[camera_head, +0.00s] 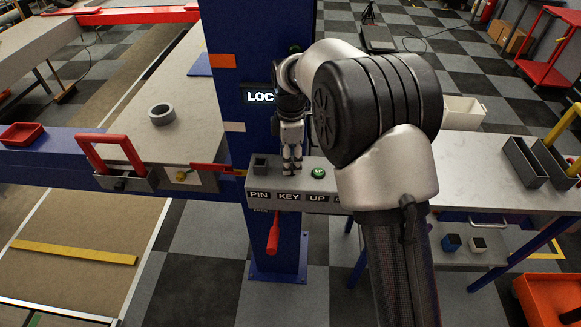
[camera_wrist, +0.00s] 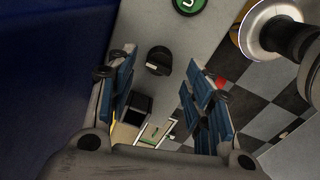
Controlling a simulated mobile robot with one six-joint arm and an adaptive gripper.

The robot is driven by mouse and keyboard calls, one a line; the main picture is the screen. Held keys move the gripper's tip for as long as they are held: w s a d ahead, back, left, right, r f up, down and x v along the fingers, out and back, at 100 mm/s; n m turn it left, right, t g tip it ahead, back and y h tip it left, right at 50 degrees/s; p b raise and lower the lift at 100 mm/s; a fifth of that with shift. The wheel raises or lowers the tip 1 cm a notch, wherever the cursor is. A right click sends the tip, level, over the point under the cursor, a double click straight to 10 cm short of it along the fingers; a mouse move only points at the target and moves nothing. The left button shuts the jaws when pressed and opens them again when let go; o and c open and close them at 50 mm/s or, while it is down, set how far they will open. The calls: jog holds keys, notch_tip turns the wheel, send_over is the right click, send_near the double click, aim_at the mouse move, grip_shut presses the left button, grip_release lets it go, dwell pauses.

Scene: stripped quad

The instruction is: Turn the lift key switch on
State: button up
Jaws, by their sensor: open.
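The grey control box (camera_head: 325,202) is mounted on the blue post and carries the labels PIN, KEY and UP. The key switch (camera_wrist: 158,61) is a dark round knob on the box top in the wrist view. It lies between my open fingers, with clear space on both sides. In the head view my gripper (camera_head: 291,168) points down above the KEY label and hides the switch. I cannot tell how far the fingertips are above the box, nor clearly which way the key is turned.
A green button (camera_head: 318,172) sits close right of my gripper, and a dark square socket (camera_head: 260,162) sits left. The blue post (camera_head: 228,50) stands behind. A red lever (camera_head: 272,236) hangs below the box. A red handle (camera_head: 110,150) is at left.

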jog(key=shift+w+f+b, duration=0.1)
jog(key=shift+f+b, duration=0.2)
jog(key=shift+f, duration=1.3)
jog(key=c, duration=1.1)
